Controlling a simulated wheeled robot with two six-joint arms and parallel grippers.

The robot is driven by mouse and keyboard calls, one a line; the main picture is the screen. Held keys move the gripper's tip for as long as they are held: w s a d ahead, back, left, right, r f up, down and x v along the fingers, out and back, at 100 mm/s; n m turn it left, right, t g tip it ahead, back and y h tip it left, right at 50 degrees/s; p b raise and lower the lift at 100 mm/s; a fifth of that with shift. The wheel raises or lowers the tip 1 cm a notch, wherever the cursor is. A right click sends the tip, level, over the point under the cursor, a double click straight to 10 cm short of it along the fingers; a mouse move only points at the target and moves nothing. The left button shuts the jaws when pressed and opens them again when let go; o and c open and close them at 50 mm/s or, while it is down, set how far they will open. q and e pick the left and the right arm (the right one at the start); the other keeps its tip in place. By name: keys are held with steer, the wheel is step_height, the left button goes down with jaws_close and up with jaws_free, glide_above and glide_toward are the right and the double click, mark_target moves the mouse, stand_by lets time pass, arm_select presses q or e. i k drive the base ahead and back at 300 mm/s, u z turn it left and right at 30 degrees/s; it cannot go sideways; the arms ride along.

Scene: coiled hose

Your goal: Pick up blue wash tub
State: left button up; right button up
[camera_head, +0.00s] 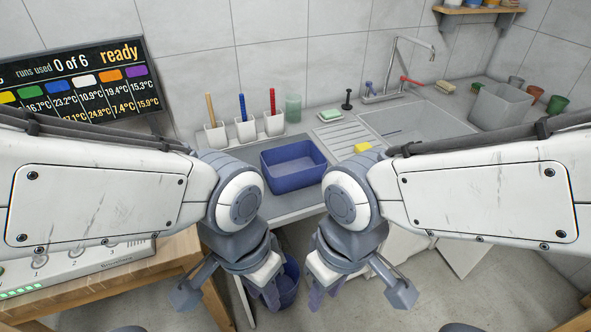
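The blue wash tub (293,176) is a rectangular, open-topped tub standing upright on the grey counter, left of the sink. It looks empty from here. My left gripper (268,300) hangs low in front of the counter, on the near side of the tub and apart from it. My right gripper (322,293) hangs beside it, also apart from the tub. Both point downward, and neither shows anything held. The view from above does not show clearly how far their fingers are apart. My two wrists frame the tub on its near side.
White holders with coloured sticks (245,127) and a green cup (293,108) stand behind the tub. A blue bin (287,285) stands below the counter, partly hidden by my grippers.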

mark_target(287, 168)
steer(key=u, duration=0.2)
steer(key=k, duration=0.35)
steer(key=z, duration=0.75)
steer(key=i, duration=0.85)
steer(key=u, duration=0.65)
steer(key=i, duration=0.65)
steer(key=u, duration=0.55)
